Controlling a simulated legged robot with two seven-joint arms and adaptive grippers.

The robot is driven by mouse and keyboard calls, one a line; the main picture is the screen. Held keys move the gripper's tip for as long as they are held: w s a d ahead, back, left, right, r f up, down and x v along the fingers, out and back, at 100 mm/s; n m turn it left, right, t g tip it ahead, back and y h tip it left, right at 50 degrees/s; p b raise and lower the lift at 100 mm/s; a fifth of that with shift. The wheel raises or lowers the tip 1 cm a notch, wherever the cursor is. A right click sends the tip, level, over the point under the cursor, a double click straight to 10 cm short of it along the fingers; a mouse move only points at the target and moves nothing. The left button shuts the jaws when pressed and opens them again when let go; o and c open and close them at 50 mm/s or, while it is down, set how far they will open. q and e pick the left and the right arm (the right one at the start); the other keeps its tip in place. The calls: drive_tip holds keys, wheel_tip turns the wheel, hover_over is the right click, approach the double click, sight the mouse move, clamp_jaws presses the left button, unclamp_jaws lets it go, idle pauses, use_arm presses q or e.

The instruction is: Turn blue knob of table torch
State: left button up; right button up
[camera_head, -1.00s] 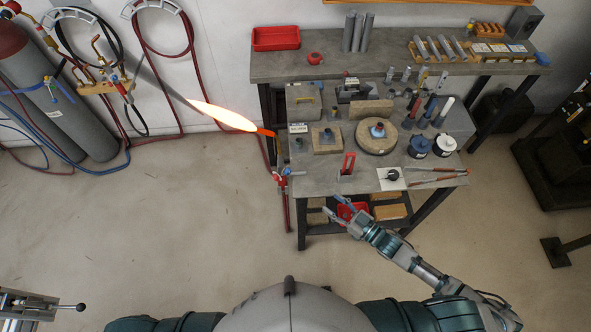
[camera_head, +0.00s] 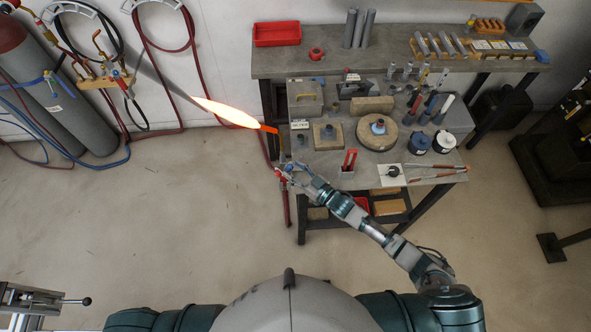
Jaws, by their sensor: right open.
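The table torch (camera_head: 270,129) is fixed at the left front corner of the workbench and burns with a long orange-white flame (camera_head: 228,113) pointing up and left. Its blue knob (camera_head: 289,167) is small and shows at the torch's valve body, partly crowded by my fingers. A red part (camera_head: 279,172) shows just left of it. My right gripper (camera_head: 293,172) is open, with its fingers right at the valve. I cannot tell whether they touch the blue knob. My left gripper is not in view.
The workbench (camera_head: 330,178) holds a red-handled tool in a holder (camera_head: 349,163), a round brick (camera_head: 377,134), dark jars (camera_head: 419,143) and tongs (camera_head: 435,168). Gas cylinders (camera_head: 60,110) and hoses stand at the left wall. The floor in front is clear.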

drive_tip(key=shift+a, duration=0.45)
drive_tip(key=shift+d, duration=0.35)
clamp_jaws()
drive_tip(key=shift+n, duration=0.9)
drive_tip(key=n, duration=0.2)
drive_tip(key=shift+n, duration=0.3)
drive_tip(key=n, duration=0.3)
drive_tip(key=shift+f+n, duration=0.1)
drive_tip(key=shift+n, duration=0.2)
drive_tip(key=n+b, duration=0.1)
drive_tip(key=n, duration=0.3)
drive_tip(key=shift+s+a, duration=0.1)
drive_tip(key=shift+f, duration=0.1)
